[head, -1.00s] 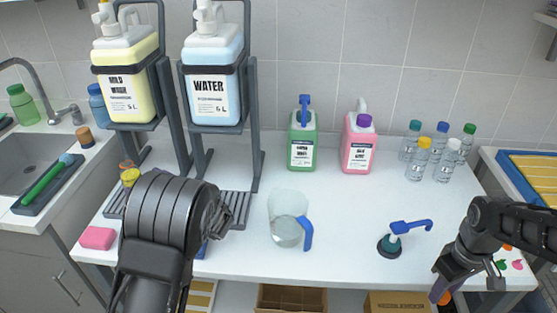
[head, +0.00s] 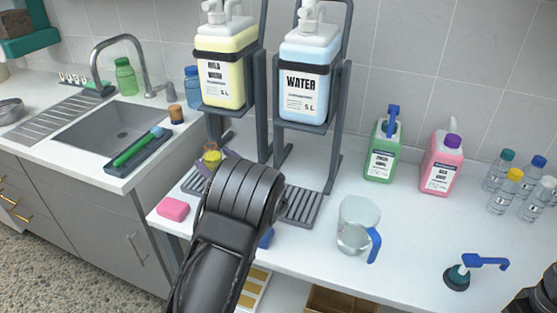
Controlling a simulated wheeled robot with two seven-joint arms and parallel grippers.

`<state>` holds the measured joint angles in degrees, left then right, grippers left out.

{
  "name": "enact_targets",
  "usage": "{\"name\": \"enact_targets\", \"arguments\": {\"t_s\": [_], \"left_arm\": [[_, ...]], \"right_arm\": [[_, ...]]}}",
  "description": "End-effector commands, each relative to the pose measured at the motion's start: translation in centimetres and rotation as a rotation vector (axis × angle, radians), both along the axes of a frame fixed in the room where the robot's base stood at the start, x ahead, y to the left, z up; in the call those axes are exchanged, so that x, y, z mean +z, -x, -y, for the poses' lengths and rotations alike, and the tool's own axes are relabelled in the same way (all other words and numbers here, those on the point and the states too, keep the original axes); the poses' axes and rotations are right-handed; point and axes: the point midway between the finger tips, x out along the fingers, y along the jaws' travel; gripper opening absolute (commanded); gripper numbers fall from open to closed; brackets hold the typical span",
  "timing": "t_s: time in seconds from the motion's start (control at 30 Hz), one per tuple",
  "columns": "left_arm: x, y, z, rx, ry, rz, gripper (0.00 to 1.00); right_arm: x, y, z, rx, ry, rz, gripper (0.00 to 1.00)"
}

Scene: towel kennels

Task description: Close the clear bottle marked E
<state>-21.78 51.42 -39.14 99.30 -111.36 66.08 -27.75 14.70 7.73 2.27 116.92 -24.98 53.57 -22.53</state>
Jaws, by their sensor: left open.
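Several clear bottles stand at the right edge, among them a teal-capped one (head: 497,174), a yellow-capped one (head: 504,197) and a white-capped one (head: 537,203). I cannot read a letter E on any of them. My left gripper (head: 216,162) is open over the left part of the counter, partly hidden by its own arm. Its purple fingers are near a small yellow item with an orange top (head: 211,155); I cannot tell whether they touch it. My right gripper is out of view; only a dark bit of that arm shows at the bottom right.
Yellow (head: 224,80) and blue WATER (head: 304,82) dispensers stand on racks behind my left arm. A pink sponge (head: 173,209), clear jug (head: 354,226), pump top (head: 458,277), green jug (head: 383,150) and pink jug (head: 441,166) are on the counter. The sink (head: 110,130) is left.

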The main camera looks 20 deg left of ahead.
Motion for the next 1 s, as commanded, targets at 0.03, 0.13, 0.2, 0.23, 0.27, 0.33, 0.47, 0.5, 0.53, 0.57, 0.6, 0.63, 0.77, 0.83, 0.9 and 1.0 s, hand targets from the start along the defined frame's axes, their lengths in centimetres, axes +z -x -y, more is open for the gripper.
{"name": "enact_targets", "arguments": {"t_s": [0.03, 0.13, 0.2, 0.23, 0.27, 0.33, 0.47, 0.5, 0.53, 0.57, 0.6, 0.63, 0.77, 0.83, 0.9, 1.0], "left_arm": [[0.0, 0.0, 0.01, 0.0, 0.0, 0.0, 0.76], [0.0, 0.01, 0.02, 0.0, 0.0, 0.0, 0.76], [0.0, 0.01, 0.02, 0.0, 0.0, 0.0, 0.76], [0.0, 0.01, 0.02, 0.0, 0.0, 0.0, 0.76], [0.0, 0.02, 0.01, 0.0, 0.0, 0.0, 0.75], [0.0, 0.02, 0.01, 0.0, 0.0, 0.0, 0.7], [0.0, 0.02, 0.01, 0.0, 0.0, 0.0, 0.59], [0.0, 0.02, 0.01, 0.0, 0.0, 0.0, 0.56], [0.0, 0.02, 0.01, 0.0, 0.0, 0.0, 0.53], [0.0, 0.02, 0.01, 0.0, 0.0, 0.0, 0.51], [0.0, 0.02, 0.01, 0.0, 0.0, 0.0, 0.48], [0.0, 0.02, 0.01, 0.0, 0.0, 0.0, 0.45], [-0.01, 0.02, 0.01, 0.0, 0.0, 0.0, 0.34], [-0.01, 0.02, 0.01, 0.0, 0.0, 0.0, 0.29], [0.0, 0.02, 0.01, 0.0, 0.0, 0.0, 0.23], [0.0, 0.01, 0.02, 0.0, 0.0, 0.0, 0.15]], "right_arm": [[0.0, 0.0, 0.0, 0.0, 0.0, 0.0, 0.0], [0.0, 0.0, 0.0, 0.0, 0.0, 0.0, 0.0], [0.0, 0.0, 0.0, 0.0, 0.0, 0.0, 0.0], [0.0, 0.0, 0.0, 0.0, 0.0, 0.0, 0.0], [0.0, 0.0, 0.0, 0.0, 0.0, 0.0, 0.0], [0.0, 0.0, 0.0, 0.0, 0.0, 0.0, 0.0], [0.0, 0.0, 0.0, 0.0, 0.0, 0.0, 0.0], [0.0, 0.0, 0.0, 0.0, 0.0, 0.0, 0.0], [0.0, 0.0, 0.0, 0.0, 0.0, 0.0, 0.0], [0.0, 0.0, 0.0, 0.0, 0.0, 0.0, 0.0], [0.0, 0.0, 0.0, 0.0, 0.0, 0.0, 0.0], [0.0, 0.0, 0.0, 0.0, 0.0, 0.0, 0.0], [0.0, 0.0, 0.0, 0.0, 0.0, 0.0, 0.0], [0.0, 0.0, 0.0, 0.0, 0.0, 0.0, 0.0], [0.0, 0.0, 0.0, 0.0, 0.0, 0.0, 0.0], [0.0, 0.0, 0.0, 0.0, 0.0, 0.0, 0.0]]}}
